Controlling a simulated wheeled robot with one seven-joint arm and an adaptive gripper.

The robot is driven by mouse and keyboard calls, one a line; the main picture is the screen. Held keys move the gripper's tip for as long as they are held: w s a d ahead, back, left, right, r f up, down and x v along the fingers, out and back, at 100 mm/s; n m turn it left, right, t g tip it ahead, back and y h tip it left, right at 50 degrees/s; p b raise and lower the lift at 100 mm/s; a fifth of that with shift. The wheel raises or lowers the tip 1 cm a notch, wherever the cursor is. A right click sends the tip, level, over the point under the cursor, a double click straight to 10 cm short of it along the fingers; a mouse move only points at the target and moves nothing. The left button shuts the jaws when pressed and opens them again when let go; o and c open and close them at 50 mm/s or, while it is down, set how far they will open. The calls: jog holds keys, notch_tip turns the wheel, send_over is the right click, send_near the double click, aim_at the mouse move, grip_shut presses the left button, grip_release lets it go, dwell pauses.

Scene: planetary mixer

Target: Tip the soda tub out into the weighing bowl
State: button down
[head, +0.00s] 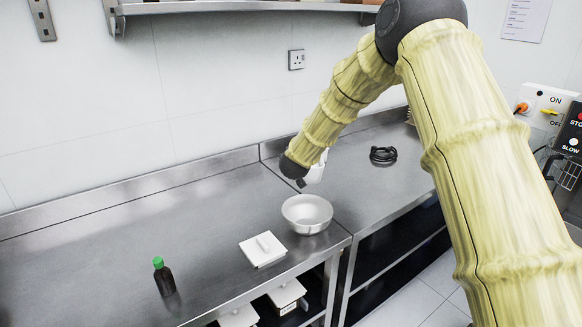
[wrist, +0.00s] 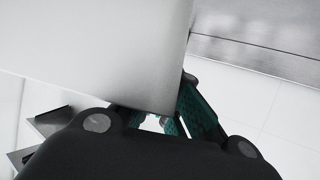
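My gripper (head: 301,181) is above and behind the weighing bowl (head: 307,213), a pale round bowl standing upright on the steel bench. A white tub (head: 316,174) is at my gripper, partly hidden behind the arm end in the head view. In the wrist view the tub (wrist: 90,50) fills the upper left as a large pale block. My teal-padded fingers (wrist: 160,122) close on its lower end, and the left finger is mostly hidden. The wrist view is rolled over, so the tub appears tilted. The tub's mouth and contents, and the inside of the bowl's far side, cannot be made out.
A white square lid-like piece with a handle (head: 263,249) lies left of the bowl near the bench edge. A dark bottle with a green cap (head: 163,277) stands further left. A black coil (head: 383,155) lies at the back right. White containers (head: 287,295) sit on the shelf below.

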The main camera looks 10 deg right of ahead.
jog(key=shift+f+t+b, duration=0.35)
jog(key=shift+t+b, duration=0.05)
jog(key=shift+b, duration=0.8)
jog(key=shift+r, duration=0.2)
jog(key=shift+f+b, duration=0.1)
jog(key=shift+b, duration=0.35)
jog(key=shift+t+b, duration=0.5)
jog(key=shift+b, duration=0.7)
jog(key=t+b, duration=0.1)
jog(key=b, duration=0.2)
jog(key=shift+r+h+b, duration=0.3)
jog(key=shift+h+b, duration=0.05)
jog(key=shift+h, duration=0.05)
jog(key=shift+r+t+b, duration=0.3)
jog(key=shift+b, duration=0.05)
jog(key=shift+s+f+b, duration=0.1)
jog(key=shift+f+b, duration=0.1)
jog(key=shift+b, duration=0.4)
jog(key=shift+t+b, duration=0.5)
jog(key=shift+b, duration=0.45)
jog(key=b, duration=0.2)
jog(key=t+b, duration=0.1)
jog(key=b, duration=0.1)
jog(key=shift+s+a+r+t+h+b, duration=0.1)
jog(key=shift+s+t+h+b, duration=0.15)
jog(key=shift+t+h+b, duration=0.1)
